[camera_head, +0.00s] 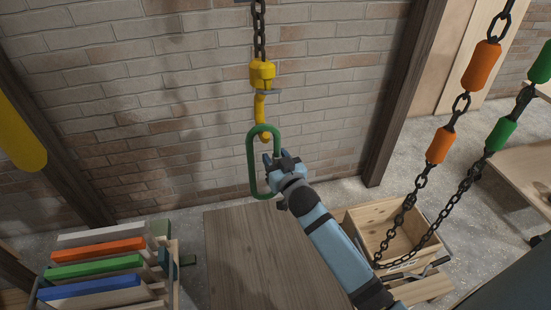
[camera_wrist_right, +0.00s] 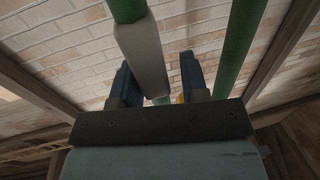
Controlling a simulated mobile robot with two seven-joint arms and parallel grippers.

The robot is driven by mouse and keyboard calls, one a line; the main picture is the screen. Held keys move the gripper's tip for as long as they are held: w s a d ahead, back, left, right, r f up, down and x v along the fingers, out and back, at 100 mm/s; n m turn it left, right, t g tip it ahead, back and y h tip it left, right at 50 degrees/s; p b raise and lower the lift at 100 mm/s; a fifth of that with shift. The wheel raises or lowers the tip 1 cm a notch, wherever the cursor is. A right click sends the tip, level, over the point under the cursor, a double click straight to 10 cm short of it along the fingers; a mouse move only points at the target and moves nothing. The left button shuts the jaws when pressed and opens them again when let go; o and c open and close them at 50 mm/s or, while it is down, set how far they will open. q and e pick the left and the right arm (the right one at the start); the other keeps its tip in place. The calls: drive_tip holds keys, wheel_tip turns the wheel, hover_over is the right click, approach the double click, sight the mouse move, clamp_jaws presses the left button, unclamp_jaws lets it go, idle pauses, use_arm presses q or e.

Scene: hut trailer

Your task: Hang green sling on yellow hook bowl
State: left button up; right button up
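The green sling (camera_head: 250,160) is a long oval ring, upright below the yellow hook (camera_head: 259,106). Its top crosses the hook, and the hook's yellow lower curve shows inside the ring; it looks hung there, though contact is hard to tell. My right gripper (camera_head: 277,160) is at the ring's right side. In the right wrist view the blue fingers (camera_wrist_right: 160,85) stand apart, with the sling's grey sleeve (camera_wrist_right: 142,55) between them and a gap toward the right finger. My left gripper is not in view.
A black chain (camera_head: 259,30) holds the hook from above, before a brick wall. A wooden table top (camera_head: 255,255) lies below. Chains with orange and green sleeves (camera_head: 482,66) hang at right by a wooden crate (camera_head: 368,217). A rack of coloured boards (camera_head: 95,268) stands at lower left.

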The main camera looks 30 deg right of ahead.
drive_tip(key=shift+o, duration=0.4)
drive_tip(key=shift+s, duration=0.1)
drive_tip(key=s, duration=1.4)
drive_tip(key=s+a+f+n+g+y, duration=0.2)
drive_tip(key=s+a+f+g, duration=0.15)
drive_tip(key=s+f, duration=0.35)
drive_tip(key=s+a+f+n+g+y, duration=0.1)
drive_tip(key=s+a+f+g+y, duration=0.15)
drive_tip(key=s+a+f, duration=0.45)
use_arm(q)
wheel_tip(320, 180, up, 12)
drive_tip(key=p, duration=1.3)
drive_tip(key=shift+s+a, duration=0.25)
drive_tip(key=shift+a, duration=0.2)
use_arm(e)
wheel_tip(320, 180, up, 9)
drive_tip(key=d+g, duration=0.1)
drive_tip(key=shift+w+d+f+n, duration=0.15)
drive_tip(key=shift+d+f+n, duration=0.05)
drive_tip(key=shift+n, duration=0.2)
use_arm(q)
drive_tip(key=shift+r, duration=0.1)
